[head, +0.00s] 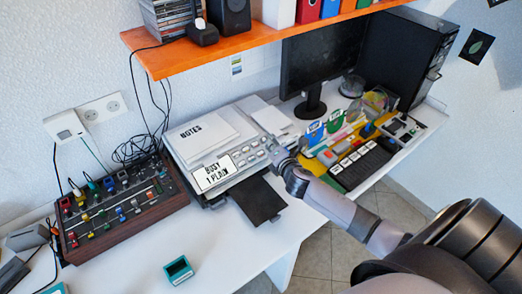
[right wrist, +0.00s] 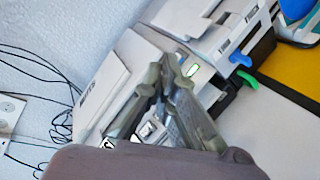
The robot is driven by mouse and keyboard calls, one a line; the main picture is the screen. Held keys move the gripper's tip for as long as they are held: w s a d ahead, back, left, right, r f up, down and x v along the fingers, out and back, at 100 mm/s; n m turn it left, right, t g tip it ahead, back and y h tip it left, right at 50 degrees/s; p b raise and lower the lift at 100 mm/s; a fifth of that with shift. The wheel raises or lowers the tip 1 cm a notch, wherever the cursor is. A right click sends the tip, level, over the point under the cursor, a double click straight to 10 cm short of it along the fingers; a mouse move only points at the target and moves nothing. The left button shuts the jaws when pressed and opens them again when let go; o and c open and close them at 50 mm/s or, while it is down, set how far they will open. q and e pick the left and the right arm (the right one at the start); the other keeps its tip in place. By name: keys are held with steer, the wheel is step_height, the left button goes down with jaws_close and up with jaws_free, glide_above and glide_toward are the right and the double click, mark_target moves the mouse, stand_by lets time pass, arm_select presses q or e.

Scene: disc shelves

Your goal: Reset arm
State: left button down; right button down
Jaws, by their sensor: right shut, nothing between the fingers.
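My right arm reaches in from the lower right in the head view. Its gripper (head: 279,158) is at the right front corner of the grey printer (head: 232,160), close to its button panel; I cannot tell whether they touch. In the right wrist view the gripper's fingers (right wrist: 170,65) come together at the tips, with nothing between them, in front of the printer (right wrist: 115,80). My left gripper is not in view.
A mixer box (head: 118,212) with knobs and cables stands left of the printer. An orange shelf (head: 250,40) hangs above. A small teal box (head: 178,270) lies in front.

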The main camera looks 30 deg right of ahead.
stand_by(0.7)
steer(key=s+a+f+m+g+y, duration=0.1)
steer(key=s+a+m+g, duration=0.2)
steer(key=s+a+m, duration=0.6)
steer(key=s+a+m+g+y, duration=0.1)
steer(key=s+a+m+g, duration=0.25)
steer(key=s, duration=0.85)
steer(key=s+a+f+m+g+y, duration=0.1)
steer(key=s+a+m+g+y, duration=0.1)
steer(key=s+a+m+g, duration=0.65)
steer(key=s+d+f+n+t+b, duration=0.1)
steer(key=s+d+f+t, duration=0.1)
steer(key=f, duration=1.1)
steer(key=s+d+f+t, duration=0.1)
steer(key=s+f, duration=0.2)
steer(key=f, duration=1.1)
steer(key=s+d+f+g+b, duration=0.1)
steer(key=s+d+f, duration=0.2)
steer(key=s+f, duration=1.3)
steer(key=shift+s+f+n+b, duration=0.3)
steer(key=shift+f, duration=0.6)
